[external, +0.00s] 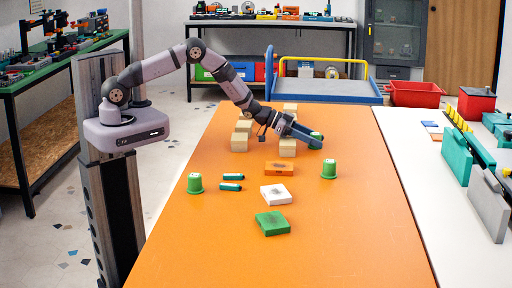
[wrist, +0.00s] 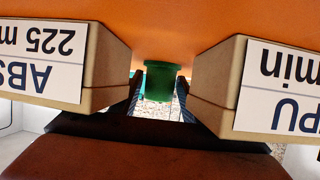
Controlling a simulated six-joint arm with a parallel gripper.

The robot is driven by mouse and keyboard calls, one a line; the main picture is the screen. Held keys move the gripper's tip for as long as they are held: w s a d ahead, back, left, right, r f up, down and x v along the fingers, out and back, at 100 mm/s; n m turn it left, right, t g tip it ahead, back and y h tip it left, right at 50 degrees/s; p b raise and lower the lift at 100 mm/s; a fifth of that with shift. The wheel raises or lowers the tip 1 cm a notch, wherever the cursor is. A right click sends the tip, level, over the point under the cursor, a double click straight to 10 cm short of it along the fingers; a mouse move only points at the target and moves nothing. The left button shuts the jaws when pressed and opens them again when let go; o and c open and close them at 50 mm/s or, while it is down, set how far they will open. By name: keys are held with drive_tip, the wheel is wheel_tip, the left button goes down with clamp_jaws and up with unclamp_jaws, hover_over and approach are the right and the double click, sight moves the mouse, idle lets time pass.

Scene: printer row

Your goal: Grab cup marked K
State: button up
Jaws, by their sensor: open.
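Three green cups show in the external view. One cup (external: 316,135) is at my gripper (external: 313,142), partly hidden behind it. Another cup (external: 328,170) stands on the right of the orange table, and a third cup (external: 195,184) stands at the left. I cannot read a K on any of them. In the wrist view, a green cup (wrist: 161,82) shows between the two dark fingers of my open gripper, with its wider rim at the top of the picture. I cannot tell whether the fingers touch it.
Beige labelled boxes flank the gripper in the wrist view, one left (wrist: 100,65) and one right (wrist: 212,80). Nearer on the table (external: 300,262) lie an orange block (external: 279,169), a white block (external: 276,195), a green block (external: 272,223) and two small teal cylinders (external: 231,187).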

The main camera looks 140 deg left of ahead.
sight(315, 133)
drive_tip(key=c, duration=0.8)
drive_tip(key=shift+r, duration=0.1)
wheel_tip(315, 133, up, 10)
drive_tip(key=shift+f, duration=0.1)
